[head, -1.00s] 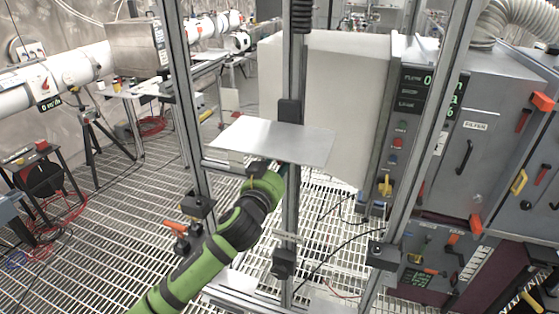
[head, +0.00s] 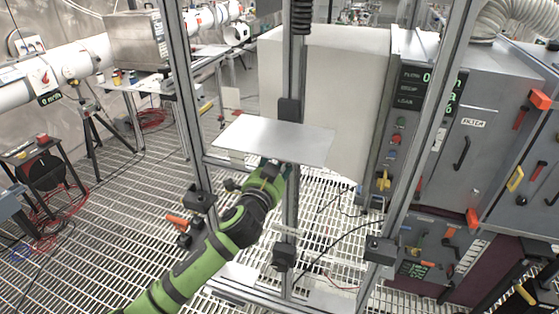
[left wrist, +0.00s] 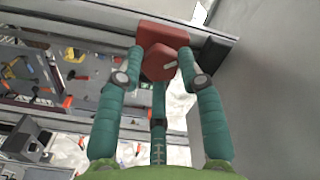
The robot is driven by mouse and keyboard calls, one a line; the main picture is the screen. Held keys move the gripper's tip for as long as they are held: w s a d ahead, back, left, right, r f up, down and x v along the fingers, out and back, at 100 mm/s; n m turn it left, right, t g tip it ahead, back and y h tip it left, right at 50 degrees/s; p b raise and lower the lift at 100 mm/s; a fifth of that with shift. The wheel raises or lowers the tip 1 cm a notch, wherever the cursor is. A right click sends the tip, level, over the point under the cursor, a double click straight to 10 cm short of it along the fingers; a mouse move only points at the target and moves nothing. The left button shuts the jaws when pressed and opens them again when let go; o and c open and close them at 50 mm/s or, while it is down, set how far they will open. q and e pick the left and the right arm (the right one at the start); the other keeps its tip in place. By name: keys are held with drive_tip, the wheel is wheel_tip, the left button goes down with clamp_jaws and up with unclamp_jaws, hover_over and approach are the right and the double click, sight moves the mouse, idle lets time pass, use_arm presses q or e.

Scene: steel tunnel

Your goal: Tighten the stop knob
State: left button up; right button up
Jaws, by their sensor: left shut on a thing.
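The stop knob (left wrist: 158,64) is a red faceted knob at the top middle of the left wrist view, against a red block on a grey rail. My left gripper (left wrist: 160,76) has its teal fingers closed around the knob, one on each side and a third below. In the head view my left gripper (head: 272,170) is just under the flat metal plate (head: 262,140), beside the middle upright post (head: 291,209). The plate and gripper hide the knob there. My right gripper is in neither view.
A metal frame with uprights and black clamps surrounds the plate. A large pale box (head: 340,90) stands behind it. A grey control cabinet (head: 465,150) is on the right. Orange-handled clamps (head: 176,221) stick out on the left. Cables lie on the grating floor.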

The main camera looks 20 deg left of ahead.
use_arm(q)
drive_tip(key=shift+r, duration=0.1)
drive_tip(key=o, duration=1.1)
drive_tip(key=shift+o, duration=0.2)
drive_tip(key=s, duration=1.2)
drive_tip(key=shift+a, duration=0.2)
